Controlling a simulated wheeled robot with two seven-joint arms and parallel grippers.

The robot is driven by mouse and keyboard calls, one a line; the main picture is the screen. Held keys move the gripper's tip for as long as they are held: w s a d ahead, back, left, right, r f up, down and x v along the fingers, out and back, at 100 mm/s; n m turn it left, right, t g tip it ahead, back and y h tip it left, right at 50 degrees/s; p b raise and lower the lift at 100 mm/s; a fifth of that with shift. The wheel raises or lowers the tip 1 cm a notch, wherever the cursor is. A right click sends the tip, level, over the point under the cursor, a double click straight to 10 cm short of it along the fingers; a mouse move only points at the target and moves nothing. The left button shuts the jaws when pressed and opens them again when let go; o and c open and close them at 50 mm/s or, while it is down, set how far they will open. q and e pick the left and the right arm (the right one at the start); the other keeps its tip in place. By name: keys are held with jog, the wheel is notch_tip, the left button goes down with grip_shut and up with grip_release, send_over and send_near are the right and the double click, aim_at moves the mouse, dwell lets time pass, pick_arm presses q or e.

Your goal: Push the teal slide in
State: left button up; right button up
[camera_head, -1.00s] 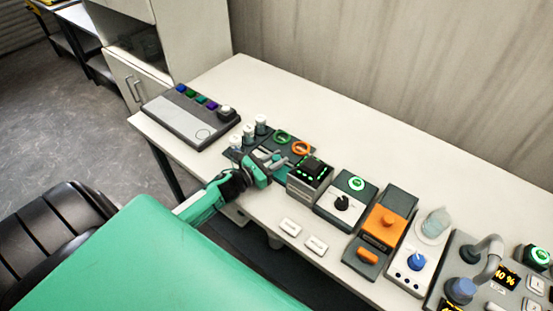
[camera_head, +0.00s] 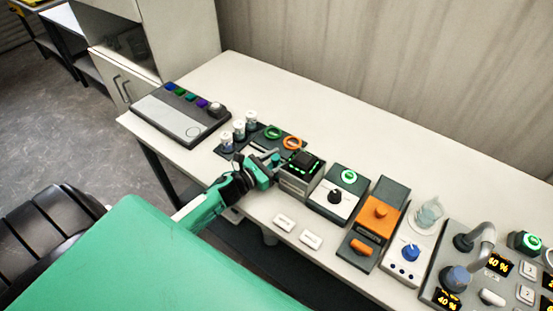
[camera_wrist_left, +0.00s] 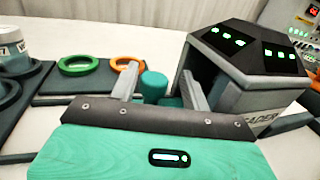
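The teal slide shows as a round teal knob (camera_wrist_left: 154,84) with a lower teal part (camera_wrist_left: 171,101) behind my left gripper in the left wrist view. It stands beside the open side of the dark-topped reader box (camera_head: 302,172); the box also shows in the left wrist view (camera_wrist_left: 250,60). My left gripper (camera_head: 272,163) is at the slide, left of the box. I cannot tell whether a finger touches the slide. My right gripper is not in view.
A green ring (camera_head: 273,132) and an orange ring (camera_head: 292,143) lie behind the gripper. White-capped jars (camera_head: 239,128) stand left of them. A dial unit (camera_head: 337,195) and an orange unit (camera_head: 379,220) stand right of the reader. The table's back strip is clear.

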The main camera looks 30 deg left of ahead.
pick_arm(q)
jog(key=shift+s+a+f, duration=0.2)
jog(key=shift+s+a, duration=0.05)
jog(key=shift+s, duration=0.1)
jog(key=b+v, duration=0.4)
jog(key=v, duration=0.7)
jog(key=shift+s+d, duration=0.1)
jog(key=shift+s, duration=0.15)
jog(key=shift+r+b+v, duration=0.2)
jog(key=shift+b+v, duration=0.1)
jog(key=shift+v, duration=0.55)
